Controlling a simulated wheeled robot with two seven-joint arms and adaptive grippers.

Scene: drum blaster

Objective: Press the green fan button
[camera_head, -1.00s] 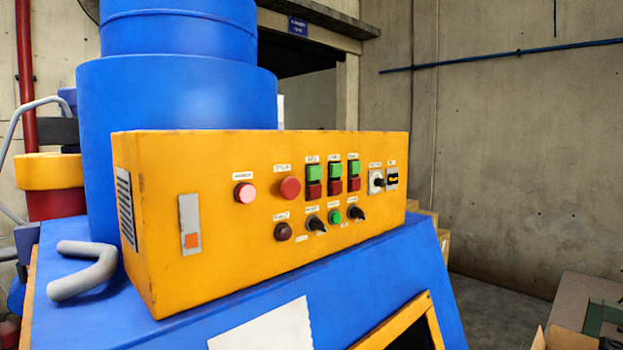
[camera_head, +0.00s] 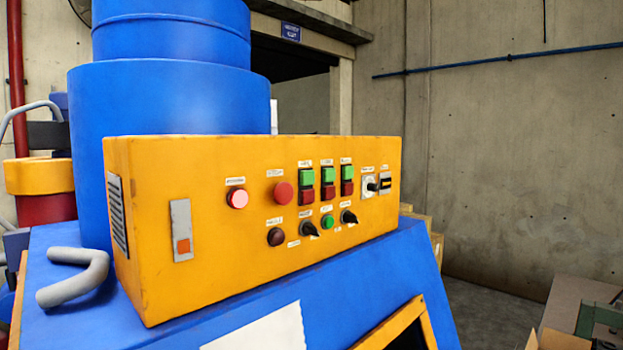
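A yellow control box (camera_head: 225,265) sits on the sloped blue body of the machine. Its front face carries three green-over-red button pairs in the upper row. The green buttons are a left one (camera_head: 306,177), a middle one (camera_head: 328,175) and a right one (camera_head: 347,172). A separate round green button (camera_head: 327,221) sits lower, between two black knobs. The small labels are too blurred to read, so I cannot tell which green button is the fan's. Neither of my grippers is in view.
Round red buttons (camera_head: 283,193) and selector switches share the panel. A grey bent handle (camera_head: 75,275) sticks out at the box's left. A blue cylinder (camera_head: 170,100) rises behind. Cardboard boxes (camera_head: 560,338) and a green object lie at the lower right.

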